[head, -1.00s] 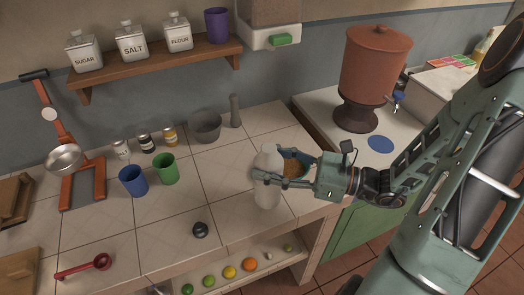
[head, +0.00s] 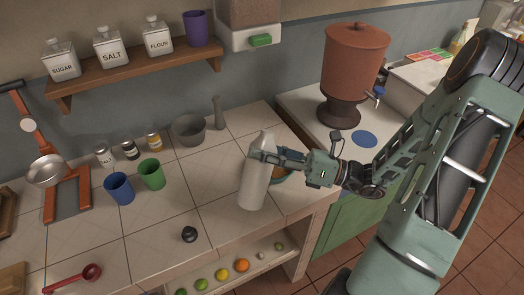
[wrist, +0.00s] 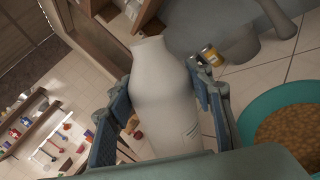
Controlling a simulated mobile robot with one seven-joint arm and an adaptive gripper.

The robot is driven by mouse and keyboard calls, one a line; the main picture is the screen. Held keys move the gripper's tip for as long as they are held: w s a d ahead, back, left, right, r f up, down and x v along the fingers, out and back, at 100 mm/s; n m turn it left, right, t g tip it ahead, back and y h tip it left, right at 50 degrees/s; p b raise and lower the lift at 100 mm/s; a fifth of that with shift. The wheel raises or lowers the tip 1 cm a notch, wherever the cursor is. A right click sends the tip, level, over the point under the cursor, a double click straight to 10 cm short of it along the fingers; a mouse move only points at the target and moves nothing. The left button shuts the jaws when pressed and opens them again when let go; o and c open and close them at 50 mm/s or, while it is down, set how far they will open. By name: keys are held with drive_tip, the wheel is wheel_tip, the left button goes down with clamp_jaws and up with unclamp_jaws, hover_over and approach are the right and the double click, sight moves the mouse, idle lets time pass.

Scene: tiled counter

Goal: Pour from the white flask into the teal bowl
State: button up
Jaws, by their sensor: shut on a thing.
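The white flask (head: 255,180) is held between the fingers of my gripper (head: 268,157), which is shut on its upper part. It appears lifted off the counter, nearly upright with a slight lean to the right in the head view. In the wrist view the flask (wrist: 165,105) stands between the two blue-grey fingers, its mouth away from the camera. The teal bowl (wrist: 247,118) is at the right in the wrist view, apart from the flask and filled with brown, grain-like contents. In the head view the bowl is mostly hidden behind my gripper and the flask.
A small dark knob-like piece (head: 189,234) lies on the counter. A blue cup (head: 119,189), a green cup (head: 151,174) and a grey mortar (head: 189,130) stand to the left and behind. A terracotta dispenser (head: 352,70) stands back right. The front middle tiles are mostly clear.

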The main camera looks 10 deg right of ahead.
drive_tip(key=m, duration=0.1)
drive_tip(key=f+m+b, duration=0.1)
drive_tip(key=m+t, duration=0.1)
drive_tip(key=shift+s+a+f, duration=0.25)
drive_tip(key=shift+s+f, duration=0.05)
drive_tip(key=shift+f, duration=0.1)
drive_tip(key=f+m+b, duration=0.1)
drive_tip(key=m, duration=0.1)
drive_tip(key=f+m+t+b, duration=0.1)
drive_tip(key=m+b, duration=0.1)
drive_tip(key=shift+s+a+f, duration=0.15)
drive_tip(key=shift+s+f, duration=0.05)
drive_tip(key=shift+f, duration=0.1)
drive_tip(key=shift+r+m+t+p, duration=0.35)
drive_tip(key=shift+m+t+p, duration=0.05)
drive_tip(key=shift+m+p, duration=0.1)
drive_tip(key=shift+f, duration=0.2)
drive_tip(key=shift+f+m+t+p, duration=0.15)
drive_tip(key=shift+m+t+p, duration=0.15)
drive_tip(key=shift+m+p, duration=0.55)
idle(5.0)
